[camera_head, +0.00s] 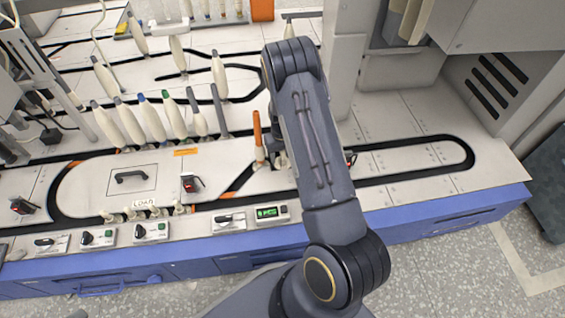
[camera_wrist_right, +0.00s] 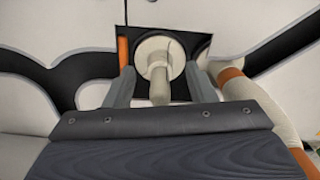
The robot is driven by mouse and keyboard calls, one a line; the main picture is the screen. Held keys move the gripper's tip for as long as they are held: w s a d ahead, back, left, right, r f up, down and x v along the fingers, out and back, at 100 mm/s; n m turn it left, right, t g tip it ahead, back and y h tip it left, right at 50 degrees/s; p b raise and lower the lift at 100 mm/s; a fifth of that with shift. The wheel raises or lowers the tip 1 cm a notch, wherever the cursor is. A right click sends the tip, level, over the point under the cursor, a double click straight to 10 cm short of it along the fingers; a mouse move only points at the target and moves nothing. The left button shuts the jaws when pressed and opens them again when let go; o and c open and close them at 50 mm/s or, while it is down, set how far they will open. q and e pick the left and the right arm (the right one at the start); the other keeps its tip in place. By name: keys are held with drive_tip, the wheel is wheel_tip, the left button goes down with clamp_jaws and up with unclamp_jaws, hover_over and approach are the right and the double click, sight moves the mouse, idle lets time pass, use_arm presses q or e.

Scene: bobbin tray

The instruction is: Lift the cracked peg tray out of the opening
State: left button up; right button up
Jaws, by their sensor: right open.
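The cracked peg tray (camera_wrist_right: 176,52) shows in the right wrist view as a round cream disc with an upright peg. A thin dark crack line runs on the disc. It sits in a dark square opening (camera_wrist_right: 202,46) in the pale deck. My right gripper (camera_wrist_right: 160,75) is open, with one finger on each side of the peg. I cannot tell whether the fingers touch it. My left gripper is not in view.
An orange post (camera_head: 258,134) stands left of my gripper; an orange piece (camera_wrist_right: 124,52) shows beside the opening. A cream bobbin with an orange band (camera_wrist_right: 232,75) is close right of the fingers. Several bobbins (camera_head: 153,120) stand left. The right deck (camera_head: 410,160) is clear.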

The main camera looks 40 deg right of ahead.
drive_tip(key=c, duration=1.1)
drive_tip(key=shift+r, duration=0.1)
